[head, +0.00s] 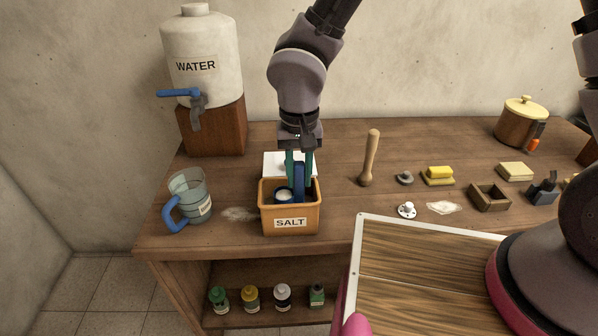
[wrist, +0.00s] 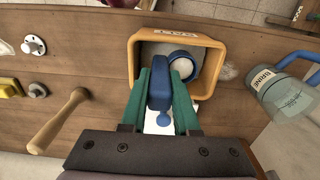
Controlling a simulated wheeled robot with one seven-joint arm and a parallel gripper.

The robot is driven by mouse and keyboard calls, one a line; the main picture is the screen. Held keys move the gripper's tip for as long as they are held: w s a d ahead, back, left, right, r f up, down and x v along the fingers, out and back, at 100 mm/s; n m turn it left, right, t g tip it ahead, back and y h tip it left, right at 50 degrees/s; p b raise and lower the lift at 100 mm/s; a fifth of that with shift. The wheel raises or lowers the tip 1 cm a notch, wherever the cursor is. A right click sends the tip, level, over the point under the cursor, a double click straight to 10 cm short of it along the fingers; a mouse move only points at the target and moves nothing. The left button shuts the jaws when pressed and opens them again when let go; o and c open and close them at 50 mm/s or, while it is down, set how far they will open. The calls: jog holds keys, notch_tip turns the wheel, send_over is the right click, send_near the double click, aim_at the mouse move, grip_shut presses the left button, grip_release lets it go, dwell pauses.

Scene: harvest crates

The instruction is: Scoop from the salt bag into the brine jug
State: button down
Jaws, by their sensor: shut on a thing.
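The salt container (head: 268,211) is an open orange box labelled SALT at the front of the table. It also shows in the wrist view (wrist: 215,84). My gripper (head: 299,178) points down at the box, its green fingers shut on the handle of a blue scoop (wrist: 159,92). The scoop's round bowl (wrist: 180,58) is inside the box, with white salt in it. The box's floor is partly hidden by the fingers and scoop. The brine jug (head: 188,194), clear with a blue handle, stands upright left of the box; in the wrist view (wrist: 290,96) its BRINE label shows.
A water tank (head: 200,50) with a blue tap stands on a wooden block at the back left. A white sheet (head: 273,161) lies behind the box. A wooden pestle (head: 370,158) stands to the right. A whitish patch (head: 238,214) lies between jug and box.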

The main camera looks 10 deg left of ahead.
jog(key=shift+r, duration=4.6)
jog(key=shift+s, duration=0.15)
